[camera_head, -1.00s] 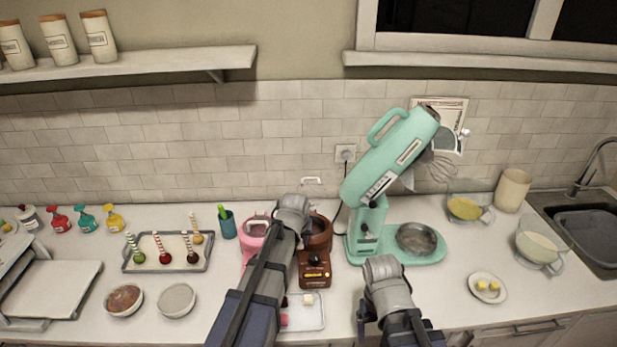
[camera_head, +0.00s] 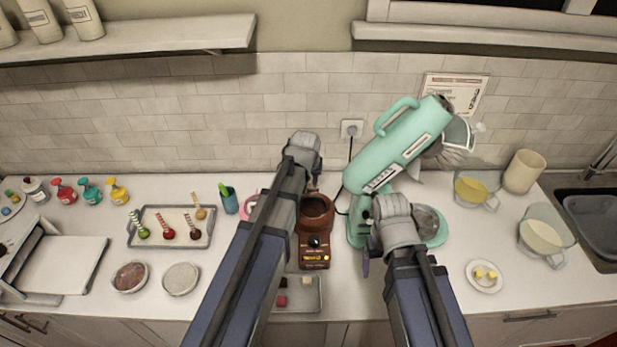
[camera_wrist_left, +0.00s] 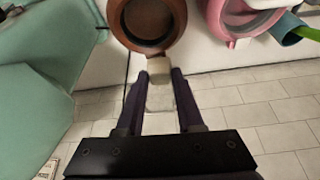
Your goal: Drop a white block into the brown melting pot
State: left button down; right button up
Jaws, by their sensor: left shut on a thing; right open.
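The brown melting pot (camera_head: 318,210) stands on the counter with its lid off, and its round opening also shows in the left wrist view (camera_wrist_left: 151,42). My left gripper (camera_wrist_left: 160,76) is shut on a white block (camera_wrist_left: 158,67), seen at the pot's rim in the left wrist view; its height above the rim is unclear. Another white block (camera_head: 307,281) lies on a small tray (camera_head: 312,302) in front of the pot. My right gripper (camera_head: 384,250) is open and empty, right of the pot.
A pink pot (camera_head: 249,203) stands just left of the brown one, mostly behind my left arm. A teal stand mixer (camera_head: 400,150) stands close on the right. The small tray also holds a pink block (camera_head: 282,300). The wall is close behind.

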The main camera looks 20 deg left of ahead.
pick_arm(q)
notch_tip(320, 180, down, 4)
jog(key=b, duration=0.3)
jog(key=shift+f+b, duration=0.25)
jog(key=shift+b, duration=0.15)
jog(key=shift+c, duration=2.3)
grip_release()
jog(key=shift+s+r, duration=0.1)
jog(key=p+v, duration=0.7)
jog(key=shift+r, duration=0.3)
jog(key=shift+s, duration=0.15)
